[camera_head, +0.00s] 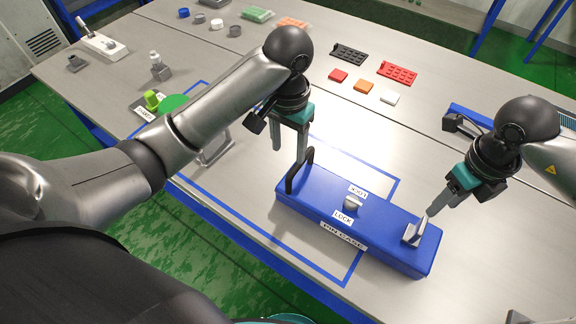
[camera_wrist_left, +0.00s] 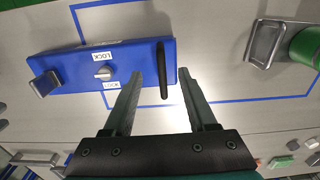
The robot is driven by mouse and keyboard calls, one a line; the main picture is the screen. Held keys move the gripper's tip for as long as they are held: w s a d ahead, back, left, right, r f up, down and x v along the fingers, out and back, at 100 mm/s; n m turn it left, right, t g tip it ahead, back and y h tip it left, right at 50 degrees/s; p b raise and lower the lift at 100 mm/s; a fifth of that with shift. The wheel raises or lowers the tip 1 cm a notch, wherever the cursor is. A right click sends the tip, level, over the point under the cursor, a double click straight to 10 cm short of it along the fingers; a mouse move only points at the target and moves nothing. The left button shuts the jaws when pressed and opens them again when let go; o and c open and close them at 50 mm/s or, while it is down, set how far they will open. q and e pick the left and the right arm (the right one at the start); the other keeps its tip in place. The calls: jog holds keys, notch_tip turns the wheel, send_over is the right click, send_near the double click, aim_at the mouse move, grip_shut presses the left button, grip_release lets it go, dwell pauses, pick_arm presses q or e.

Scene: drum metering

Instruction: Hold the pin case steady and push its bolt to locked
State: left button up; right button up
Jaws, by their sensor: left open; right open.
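The blue pin case (camera_head: 320,222) lies on the table, labelled PIN CASE on its front side. A black upright handle (camera_head: 294,175) stands at its left end. A grey knob (camera_head: 352,203) sits mid-top between two labels, the near one reading LOCK. A metal tab (camera_head: 414,232) stands at the right end. My left gripper (camera_head: 289,148) is open above the handle. In the left wrist view the handle (camera_wrist_left: 163,70) appears between the open fingertips (camera_wrist_left: 159,73); contact is unclear. My right gripper (camera_head: 436,207) is open beside the metal tab; whether it touches is unclear.
A blue taped outline (camera_head: 346,172) surrounds the case area. A metal stand (camera_head: 215,150) and green parts (camera_head: 172,103) lie left, partly behind my left arm. Black and red trays (camera_head: 397,72) with small coloured blocks (camera_head: 363,87) are farther back. The table between is clear.

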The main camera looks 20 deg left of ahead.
aim_at(288, 180)
pick_arm(q)
notch_tip(288, 180, down, 14)
jog(key=shift+f, duration=0.1)
dwell(0.5)
grip_shut()
dwell(0.4)
dwell(1.0)
